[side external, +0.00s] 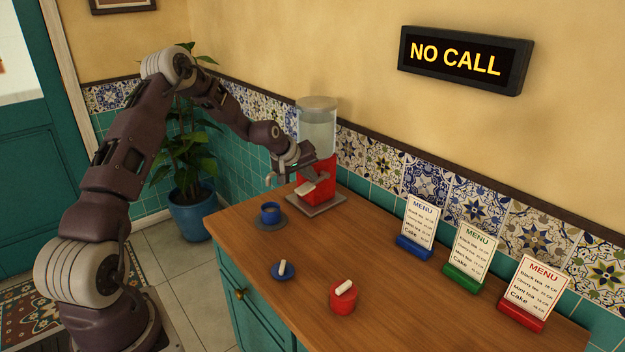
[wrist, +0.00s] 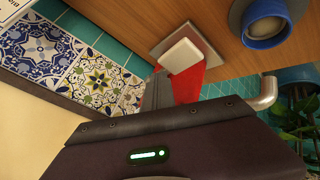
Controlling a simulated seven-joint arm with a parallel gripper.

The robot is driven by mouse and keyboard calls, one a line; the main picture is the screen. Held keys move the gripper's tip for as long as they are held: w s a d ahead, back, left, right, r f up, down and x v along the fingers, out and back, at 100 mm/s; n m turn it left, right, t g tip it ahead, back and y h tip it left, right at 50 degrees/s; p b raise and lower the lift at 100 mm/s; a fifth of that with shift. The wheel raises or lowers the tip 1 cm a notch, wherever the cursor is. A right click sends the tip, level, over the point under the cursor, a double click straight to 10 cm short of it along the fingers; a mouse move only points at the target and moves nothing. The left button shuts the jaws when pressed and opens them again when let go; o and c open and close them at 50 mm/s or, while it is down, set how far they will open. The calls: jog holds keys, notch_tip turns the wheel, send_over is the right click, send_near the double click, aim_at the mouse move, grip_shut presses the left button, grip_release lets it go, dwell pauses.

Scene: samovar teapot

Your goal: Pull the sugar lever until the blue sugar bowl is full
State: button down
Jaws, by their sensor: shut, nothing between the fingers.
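The blue sugar bowl (side external: 270,210) stands open on a grey pad at the counter's left end. In the wrist view the bowl (wrist: 266,40) is at the upper right; its inside looks pale, but the fill level is unclear. The sugar dispenser has a red body (side external: 318,186) and a clear tank, and stands on a light base behind the bowl. A white block, apparently its lever (wrist: 181,54), shows in front of the red body. My gripper (side external: 296,164) is shut and empty, close to the dispenser's front; I cannot tell whether it touches the lever.
A blue lid with a white handle (side external: 282,271) lies on the counter, with a lidded red bowl (side external: 343,299) to its right. Blue, green and red menu stands (side external: 466,258) line the back right. A "NO CALL" sign (side external: 464,61) hangs above. The front-middle counter is mostly clear.

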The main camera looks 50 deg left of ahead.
jog(key=shift+s+f, duration=0.15)
jog(key=shift+f, duration=0.6)
dwell(0.5)
jog(key=shift+w+r, duration=0.2)
jog(key=shift+r, duration=1.8)
jog(key=r, duration=0.5)
jog(key=shift+w, duration=0.2)
